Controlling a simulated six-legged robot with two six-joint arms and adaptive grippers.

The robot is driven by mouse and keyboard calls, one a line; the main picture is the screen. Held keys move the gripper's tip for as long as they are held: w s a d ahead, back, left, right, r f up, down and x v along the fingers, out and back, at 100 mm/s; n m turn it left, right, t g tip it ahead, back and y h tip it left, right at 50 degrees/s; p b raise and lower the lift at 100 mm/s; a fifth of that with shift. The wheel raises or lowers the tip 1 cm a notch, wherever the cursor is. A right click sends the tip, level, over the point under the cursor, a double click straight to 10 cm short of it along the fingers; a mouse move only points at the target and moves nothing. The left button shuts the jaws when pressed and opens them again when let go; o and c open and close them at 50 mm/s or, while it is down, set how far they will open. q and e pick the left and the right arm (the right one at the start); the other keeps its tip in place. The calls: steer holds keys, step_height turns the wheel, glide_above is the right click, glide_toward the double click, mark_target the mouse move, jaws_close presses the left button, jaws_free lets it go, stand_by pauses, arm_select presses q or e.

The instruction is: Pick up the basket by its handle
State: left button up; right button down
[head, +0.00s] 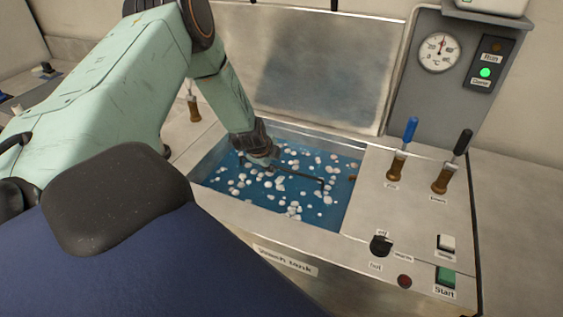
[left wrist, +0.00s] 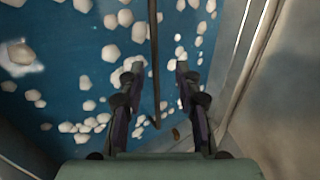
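A thin dark rod, which looks like the basket's handle (head: 303,176), lies across the tank of blue liquid. The basket's body is not distinguishable among the white lumps. My left gripper (head: 262,160) reaches down into the tank at the rod's left end. In the left wrist view the handle (left wrist: 154,50) runs between the two fingers of my left gripper (left wrist: 157,70). The fingers are apart, with a visible gap on each side of the rod. My right gripper is not in view.
The tank (head: 275,222) has a raised metal rim, and a metal lid (head: 325,65) stands open behind it. To the right are two brown-based levers (head: 396,165), a green start button (head: 446,276) and a gauge panel (head: 439,52). White lumps (head: 293,208) fill the liquid.

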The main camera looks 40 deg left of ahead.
mark_target(278, 167)
arm_select(q)
steer(key=f+b, duration=0.1)
steer(key=w+f+b, duration=0.1)
steer(key=f+b, duration=0.1)
steer(key=shift+w+d+f, duration=0.25)
steer(key=shift+f, duration=0.1)
steer(key=shift+w+f+b, duration=0.25)
steer(key=shift+f+b, duration=0.05)
steer(key=shift+b, duration=0.2)
steer(key=shift+w+a+f, duration=0.1)
steer(key=shift+w+f, duration=0.1)
steer(key=shift+f, duration=0.05)
steer(key=shift+w+a+f+b, duration=0.2)
steer(key=shift+a+f+b, duration=0.1)
steer(key=shift+s+r, duration=0.1)
steer(key=shift+d+r, duration=0.2)
steer(key=shift+d, duration=0.05)
steer(key=shift+c, duration=1.1)
steer(key=shift+a+f, duration=0.2)
steer(key=shift+a, duration=0.05)
jaws_close()
